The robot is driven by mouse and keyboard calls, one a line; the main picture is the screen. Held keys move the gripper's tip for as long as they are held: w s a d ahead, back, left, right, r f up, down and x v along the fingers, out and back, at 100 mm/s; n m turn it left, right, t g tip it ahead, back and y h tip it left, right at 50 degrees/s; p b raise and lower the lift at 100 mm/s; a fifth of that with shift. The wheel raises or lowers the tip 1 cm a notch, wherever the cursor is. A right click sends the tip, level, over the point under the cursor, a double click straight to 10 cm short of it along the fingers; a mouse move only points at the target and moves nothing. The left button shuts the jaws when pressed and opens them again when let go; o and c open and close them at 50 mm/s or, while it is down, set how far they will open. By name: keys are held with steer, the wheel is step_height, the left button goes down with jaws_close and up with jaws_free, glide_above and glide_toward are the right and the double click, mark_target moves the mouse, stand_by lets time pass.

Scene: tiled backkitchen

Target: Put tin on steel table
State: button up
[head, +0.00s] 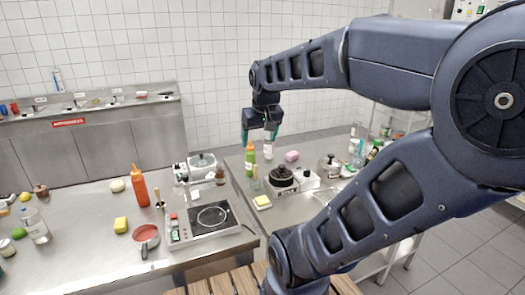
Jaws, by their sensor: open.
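My gripper (260,135) hangs from my arm with its fingers pointing down, apart and empty, above the back of the right steel table (232,163). Bottles stand below and behind the fingers. A small metal-sided round container (7,248), which looks like a tin, stands at the far left edge of the left steel table (90,255), far from my gripper. It is too small to identify surely. My arm hides part of the right table.
The right table holds a black-topped burner (281,180) and a pink item (292,156). The left table's front middle is clear.

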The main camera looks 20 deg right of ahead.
steer(key=s, duration=0.1)
steer(key=s+f, duration=0.1)
steer(key=s, duration=0.1)
steer(key=s+a+f, duration=0.1)
steer(key=shift+s+f, duration=0.15)
steer(key=shift+s, duration=0.15)
